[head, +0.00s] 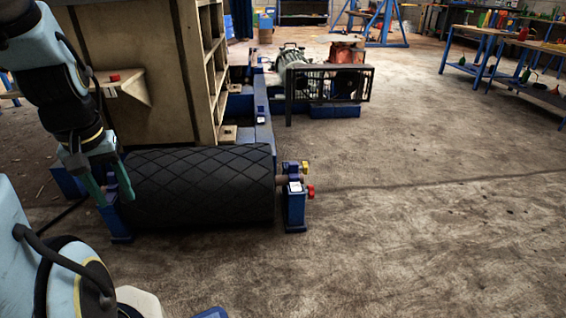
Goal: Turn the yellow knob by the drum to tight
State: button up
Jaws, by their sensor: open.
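The black drum (200,188), with a diamond-pattern surface, lies across the front of the crusher. A small yellow knob (305,166) sits at the top of the blue bracket (295,206) at the drum's right end. It is too small for me to tell its turn position. Whether the fingers touch the drum's left end is unclear.
A red knob (310,191) sits just below the yellow one on the same bracket. The beige crusher body (145,60) rises behind the drum. A black guard cage (330,84) stands farther back. The concrete floor (420,220) to the right is clear.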

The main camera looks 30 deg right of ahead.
aim_at(304, 167)
jog(key=l+u, duration=0.25)
jog(key=l, duration=0.4)
jog(key=l+u, duration=0.2)
jog(key=l, duration=0.45)
jog(key=k+l+u, duration=0.25)
jog(key=l, duration=0.35)
jog(key=k+l, duration=0.1)
jog(key=l, duration=0.9)
jog(key=k+l, duration=0.15)
jog(key=l, duration=0.9)
jog(key=k+l+u, duration=0.1)
jog(key=l, duration=0.4)
